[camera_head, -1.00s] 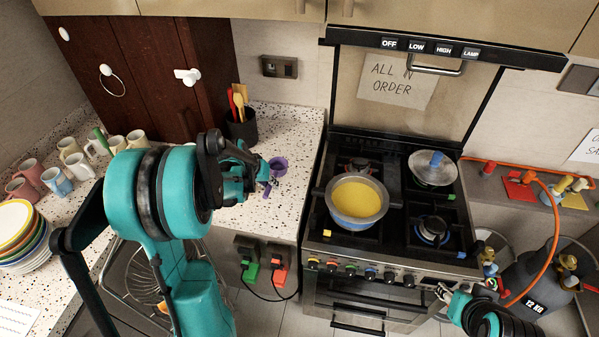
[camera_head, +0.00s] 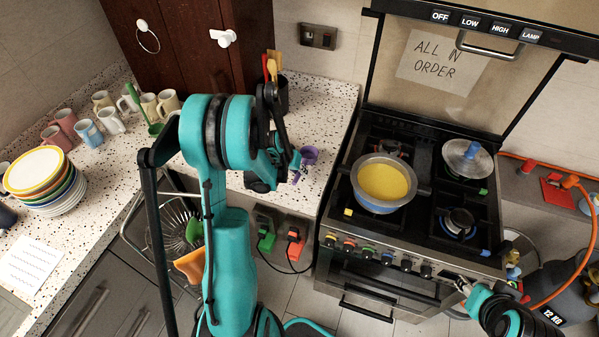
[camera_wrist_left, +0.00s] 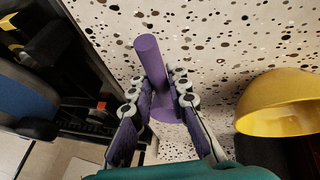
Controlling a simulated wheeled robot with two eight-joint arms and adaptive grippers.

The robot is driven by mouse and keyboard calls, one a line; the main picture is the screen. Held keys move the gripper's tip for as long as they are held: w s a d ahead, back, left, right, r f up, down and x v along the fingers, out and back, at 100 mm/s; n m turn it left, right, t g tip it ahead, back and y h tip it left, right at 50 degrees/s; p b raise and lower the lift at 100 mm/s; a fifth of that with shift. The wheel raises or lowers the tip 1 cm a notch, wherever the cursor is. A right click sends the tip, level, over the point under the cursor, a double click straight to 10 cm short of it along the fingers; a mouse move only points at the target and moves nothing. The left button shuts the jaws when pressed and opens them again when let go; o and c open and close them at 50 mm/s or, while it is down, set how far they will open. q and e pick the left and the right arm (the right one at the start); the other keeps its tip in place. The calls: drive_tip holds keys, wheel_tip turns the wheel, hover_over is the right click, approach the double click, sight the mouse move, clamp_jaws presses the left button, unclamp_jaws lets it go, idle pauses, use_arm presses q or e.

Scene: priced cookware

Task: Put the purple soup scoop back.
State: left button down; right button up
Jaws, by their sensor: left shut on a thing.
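The purple soup scoop (camera_head: 308,155) is at my left gripper (camera_head: 292,170), above the counter near the stove. In the left wrist view, its purple handle (camera_wrist_left: 150,60) runs between the two fingers of my left gripper (camera_wrist_left: 158,82), which are shut on it. A wider purple part shows lower down, partly hidden behind the fingers. I cannot tell whether the scoop touches the counter. My right gripper (camera_head: 464,286) is in front of the stove at the right; its finger opening is too small to tell.
A dark utensil holder (camera_head: 281,98) with red and yellow utensils stands behind the scoop. A pot of yellow food (camera_head: 383,183) and a lidded pan (camera_head: 467,158) are on the stove. Mugs (camera_head: 88,132) and stacked plates (camera_head: 45,178) occupy the left counter.

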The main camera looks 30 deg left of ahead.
use_arm(q)
drive_tip(key=shift+s+f+b, duration=0.1)
drive_tip(key=shift+f+b, duration=0.05)
drive_tip(key=shift+b, duration=0.15)
drive_tip(key=c, duration=1.5)
unclamp_jaws()
drive_tip(key=shift+o, duration=0.2)
drive_tip(key=shift+r+p, duration=0.4)
drive_tip(key=shift+p, duration=0.05)
drive_tip(key=p+v, duration=0.2)
drive_tip(key=v, duration=0.9)
drive_tip(key=s+d+r+m, duration=0.1)
drive_tip(key=s+d+r, duration=0.2)
drive_tip(key=d, duration=0.4)
drive_tip(key=s+d+r+m+t, duration=0.1)
drive_tip(key=s+d+r, duration=0.3)
drive_tip(key=d, duration=0.3)
drive_tip(key=s+d+r+m+t+y, duration=0.1)
drive_tip(key=s+d+r, duration=0.3)
drive_tip(key=s+d, duration=0.2)
drive_tip(key=shift+d+r+m, duration=0.2)
drive_tip(key=shift+d+m, duration=0.1)
drive_tip(key=shift+d, duration=0.1)
